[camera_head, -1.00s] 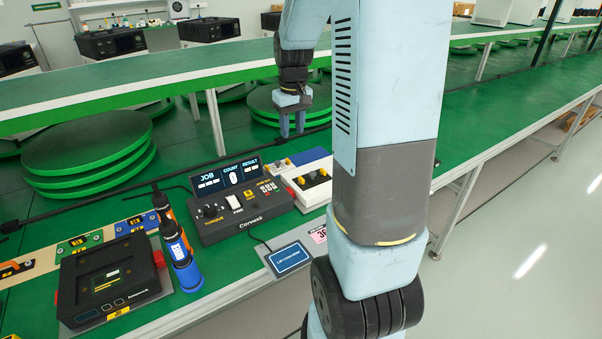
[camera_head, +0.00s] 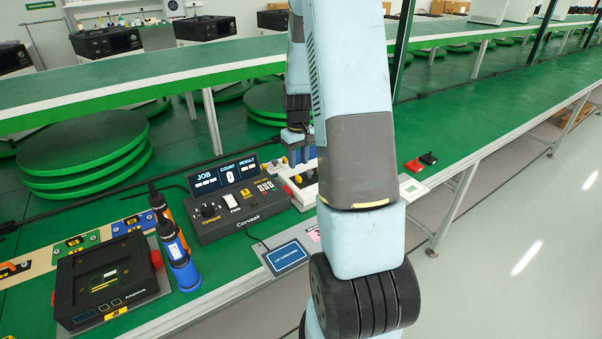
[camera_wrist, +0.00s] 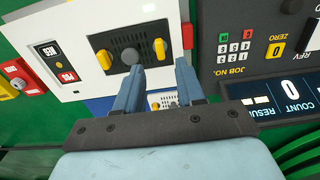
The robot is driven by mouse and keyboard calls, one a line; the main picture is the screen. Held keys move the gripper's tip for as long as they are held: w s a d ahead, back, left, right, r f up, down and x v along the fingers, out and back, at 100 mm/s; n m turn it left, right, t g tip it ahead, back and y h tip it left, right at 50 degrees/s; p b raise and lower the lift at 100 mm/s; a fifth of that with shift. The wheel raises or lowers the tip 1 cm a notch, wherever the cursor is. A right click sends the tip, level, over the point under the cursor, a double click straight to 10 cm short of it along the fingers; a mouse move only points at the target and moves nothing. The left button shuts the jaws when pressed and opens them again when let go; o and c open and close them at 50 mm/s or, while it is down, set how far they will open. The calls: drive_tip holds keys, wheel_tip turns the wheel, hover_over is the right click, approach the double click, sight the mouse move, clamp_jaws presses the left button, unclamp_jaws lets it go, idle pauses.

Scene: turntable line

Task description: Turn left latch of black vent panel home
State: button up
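The black vent panel (camera_wrist: 128,42) sits on a white box (camera_wrist: 85,78) in the wrist view, with a grey knob between two yellow latches. One yellow latch (camera_wrist: 103,60) is at the picture's left and the other (camera_wrist: 160,48) at its right; both look roughly upright in that picture. My gripper (camera_wrist: 158,78) is open and empty, its blue fingers apart just below the panel in the picture; contact cannot be told. In the head view my gripper (camera_head: 299,156) hangs over the white box (camera_head: 307,192), partly hiding the panel.
A control console (camera_head: 236,205) with a display stands beside the box. A second panel with yellow latches (camera_wrist: 164,100) shows between my fingers. Red and black items (camera_head: 420,162) lie at right.

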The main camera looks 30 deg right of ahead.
sight(298, 176)
drive_tip(key=shift+f, duration=3)
drive_tip(key=shift+c, duration=0.3)
